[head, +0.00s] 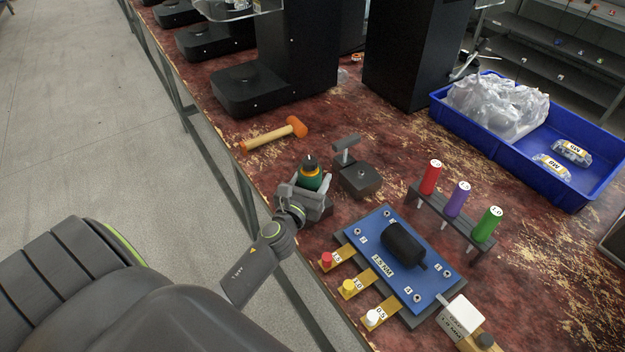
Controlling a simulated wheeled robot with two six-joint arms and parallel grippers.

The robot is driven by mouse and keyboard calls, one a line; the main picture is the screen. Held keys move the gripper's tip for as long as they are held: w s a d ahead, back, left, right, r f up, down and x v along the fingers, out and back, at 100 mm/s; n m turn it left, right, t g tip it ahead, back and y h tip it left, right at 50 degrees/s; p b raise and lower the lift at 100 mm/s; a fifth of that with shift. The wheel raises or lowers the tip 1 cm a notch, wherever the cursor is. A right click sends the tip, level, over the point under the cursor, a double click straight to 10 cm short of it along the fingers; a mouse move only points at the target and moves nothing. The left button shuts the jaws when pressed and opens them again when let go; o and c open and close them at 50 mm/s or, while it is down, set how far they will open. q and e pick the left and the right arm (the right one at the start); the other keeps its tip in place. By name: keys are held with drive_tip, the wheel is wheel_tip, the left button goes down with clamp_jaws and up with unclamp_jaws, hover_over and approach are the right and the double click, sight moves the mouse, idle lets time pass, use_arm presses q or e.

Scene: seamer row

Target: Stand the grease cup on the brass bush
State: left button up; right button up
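A green cup-like piece with a yellow-orange band and black top (310,174), which looks like the grease cup, stands upright near the table's left edge. My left gripper (308,188) reaches in from the lower left, with its fingers on either side of the green piece. The fingers hide its lower part, so I cannot see whether they press on it or what it rests on. I cannot make out the brass bush; it may be hidden by the gripper. My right gripper is not in view.
Close right of the gripper is a dark block with a post (359,178). A blue plate (383,222) carries a black cylinder (403,244). A rack (452,222) holds red, purple and green cylinders. An orange mallet (275,134) lies behind; a blue tray (440,113) stands at right.

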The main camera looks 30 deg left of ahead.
use_arm(q)
drive_tip(key=shift+f, duration=0.2)
drive_tip(key=o, duration=1.1)
drive_tip(key=shift+o, duration=0.3)
drive_tip(key=shift+r, duration=0.1)
drive_tip(key=shift+r, duration=0.2)
drive_tip(key=s+d, duration=0.2)
drive_tip(key=s, duration=1)
drive_tip(key=shift+d+b, duration=0.2)
drive_tip(key=shift+b, duration=0.2)
